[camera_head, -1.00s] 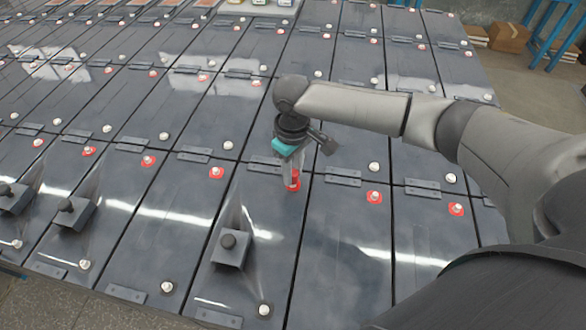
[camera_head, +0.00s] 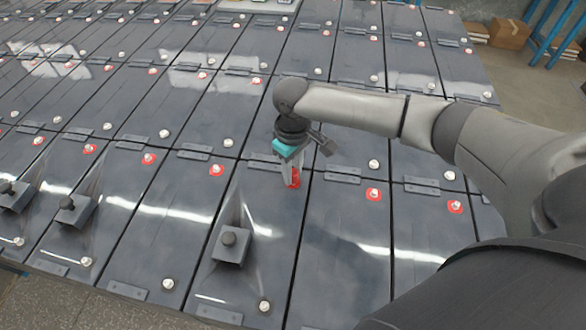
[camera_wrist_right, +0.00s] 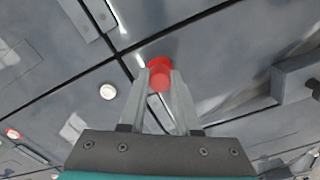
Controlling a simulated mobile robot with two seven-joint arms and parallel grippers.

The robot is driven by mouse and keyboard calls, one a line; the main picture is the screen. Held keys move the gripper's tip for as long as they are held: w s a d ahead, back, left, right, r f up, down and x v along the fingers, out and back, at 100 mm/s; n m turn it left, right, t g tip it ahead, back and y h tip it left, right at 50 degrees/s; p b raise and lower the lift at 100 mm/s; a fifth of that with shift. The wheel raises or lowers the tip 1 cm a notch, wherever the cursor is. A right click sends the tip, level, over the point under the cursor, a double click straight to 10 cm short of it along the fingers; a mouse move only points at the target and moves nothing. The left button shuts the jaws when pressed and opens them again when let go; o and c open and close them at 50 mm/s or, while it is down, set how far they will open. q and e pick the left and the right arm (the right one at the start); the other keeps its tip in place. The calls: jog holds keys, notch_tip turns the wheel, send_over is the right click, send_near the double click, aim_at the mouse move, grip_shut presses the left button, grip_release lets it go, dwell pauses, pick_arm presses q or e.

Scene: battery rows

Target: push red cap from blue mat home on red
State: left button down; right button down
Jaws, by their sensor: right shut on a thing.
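My right gripper (camera_head: 294,182) points down over a dark battery near the middle of the head view. It is shut on the red cap (camera_wrist_right: 160,80), which shows between the fingertips in the wrist view. The cap is over a battery's red-ringed terminal, and red shows around it (camera_wrist_right: 158,62). The cap hides the post, so I cannot tell how far down it sits. My left gripper is not in view. I cannot make out a blue mat.
Rows of dark batteries fill the view, with bare red-ringed posts (camera_head: 373,194) and white posts (camera_head: 264,306). A grey block with a dark knob (camera_head: 230,248) stands on the same battery, left of my gripper. Small coloured items lie at the far top edge.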

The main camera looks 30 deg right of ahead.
jog(key=shift+f, duration=0.5)
dwell(0.4)
jog(key=c, duration=0.5)
grip_release()
jog(key=shift+c, duration=0.2)
jog(key=shift+o, duration=0.2)
jog(key=o, duration=0.4)
jog(key=shift+o, duration=0.2)
jog(key=shift+r+p, duration=3.55)
jog(key=shift+p, duration=0.65)
